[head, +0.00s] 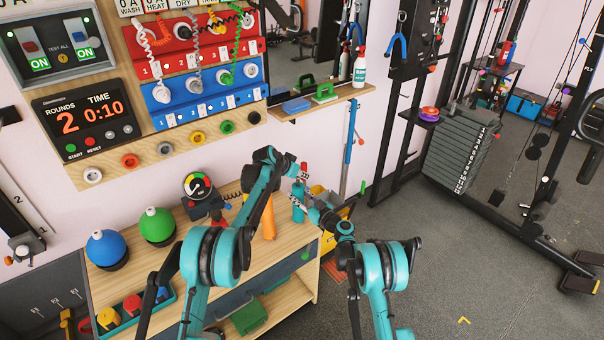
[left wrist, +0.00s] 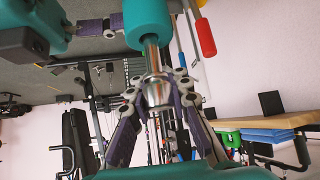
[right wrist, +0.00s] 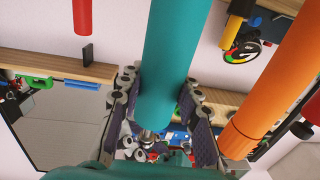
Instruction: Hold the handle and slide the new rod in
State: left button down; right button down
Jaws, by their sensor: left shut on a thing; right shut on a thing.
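A teal cylindrical handle (head: 298,213) stands upright above the wooden bench; it also shows in the left wrist view (left wrist: 148,22) and in the right wrist view (right wrist: 172,60). A shiny metal rod (left wrist: 153,58) lines up with the handle's upper end. My left gripper (left wrist: 157,92) is shut around the rod, just above the handle. My right gripper (right wrist: 163,105) is shut around the handle from the side. Both wrist views are upside down. How deep the rod sits in the handle cannot be told. In the head view the grippers partly cover the joint.
An orange cylinder (head: 268,218) stands close to the handle on the bench (head: 290,285). A round gauge (head: 198,186) and blue (head: 107,249) and green (head: 157,226) domes stand further left. A wall shelf (head: 318,104) is behind. The floor at right is open before a weight machine (head: 463,150).

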pick_arm(q)
jog(key=shift+f, duration=0.85)
jog(key=c, duration=1.3)
grip_release()
jog(key=shift+s+a, duration=0.1)
jog(key=v, duration=1.1)
jog(key=shift+s+a+r, duration=0.15)
jog(key=shift+a+r, duration=0.05)
jog(key=shift+r, duration=0.1)
pick_arm(e)
jog(key=c, duration=1)
grip_release()
